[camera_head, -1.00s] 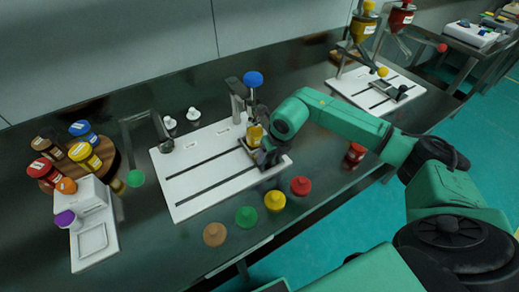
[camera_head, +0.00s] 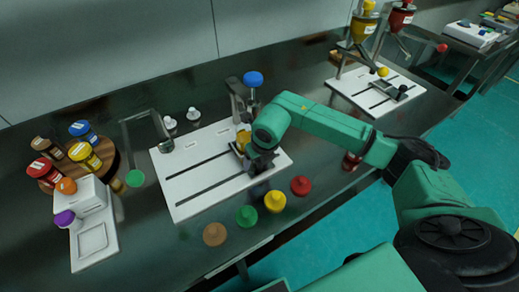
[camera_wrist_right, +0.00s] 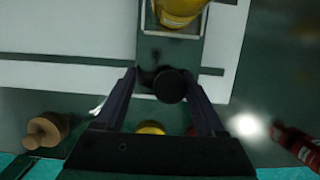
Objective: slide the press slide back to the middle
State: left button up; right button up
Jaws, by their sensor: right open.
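The press slide (camera_wrist_right: 170,55) is a dark plate running across the white base board (camera_head: 190,202) with two dark slots. A yellow jar (camera_head: 243,138) sits in its frame, also seen in the right wrist view (camera_wrist_right: 180,10). The slide's round black knob (camera_wrist_right: 171,86) lies between the fingers of my open right gripper (camera_wrist_right: 163,92); I cannot tell whether they touch it. In the head view my right gripper (camera_head: 257,163) is low over the right half of the board and hides part of the slide. My left gripper is not in view.
A press post with a blue knob (camera_head: 253,79) stands behind the slide. The board's left half is clear. A red bottle (camera_wrist_right: 296,145) stands to the right.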

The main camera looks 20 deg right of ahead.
jog(key=shift+s+a+b, duration=0.15)
jog(key=shift+s+a, duration=0.05)
jog(key=shift+a, duration=1.25)
jog(key=shift+s+a+b, duration=0.2)
jog(key=shift+a, duration=1.2)
jog(key=shift+s+a+b, duration=0.15)
jog(key=shift+s+a, duration=0.05)
jog(key=shift+a, duration=1.25)
jog(key=shift+d, duration=0.1)
jog(key=o, duration=0.5)
jog(key=p+v, duration=0.5)
jog(key=v, duration=0.4)
